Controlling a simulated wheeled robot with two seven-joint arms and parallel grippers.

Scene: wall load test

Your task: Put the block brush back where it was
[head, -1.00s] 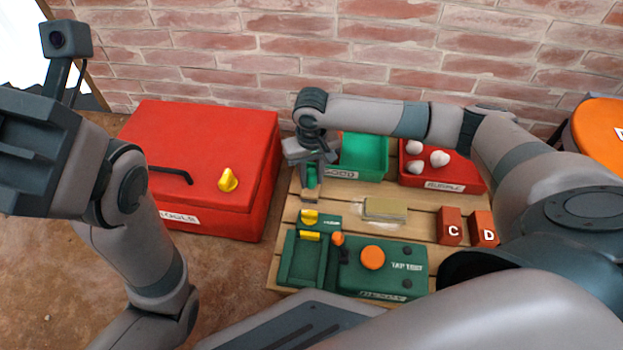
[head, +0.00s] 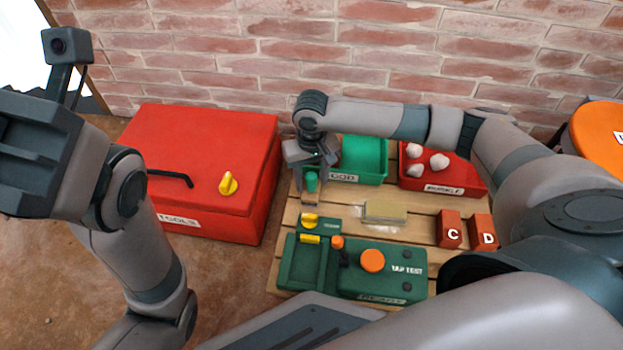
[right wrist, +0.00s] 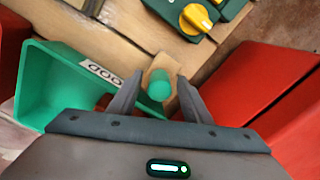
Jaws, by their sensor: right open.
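The block brush (head: 310,187) has a green handle on a tan block and stands at the left side of the wooden pallet, in front of the green bin. My right gripper (head: 311,179) is open above it, pointing down. In the right wrist view, the brush's green handle (right wrist: 160,86) lies between the spread fingertips (right wrist: 160,83), with a gap visible on each side. The tan block shows beyond the handle. My left gripper (head: 38,140) is raised at the left edge, close to the camera; its jaws are not clear.
A green bin labelled GOOD (head: 366,180) and a red RUBBLE bin (head: 412,184) stand behind. A brick (head: 386,211), blocks C (head: 449,229) and D (head: 482,231), and a green tap-test unit (head: 325,272) occupy the pallet (head: 345,225). A red toolbox (head: 215,150) stands left.

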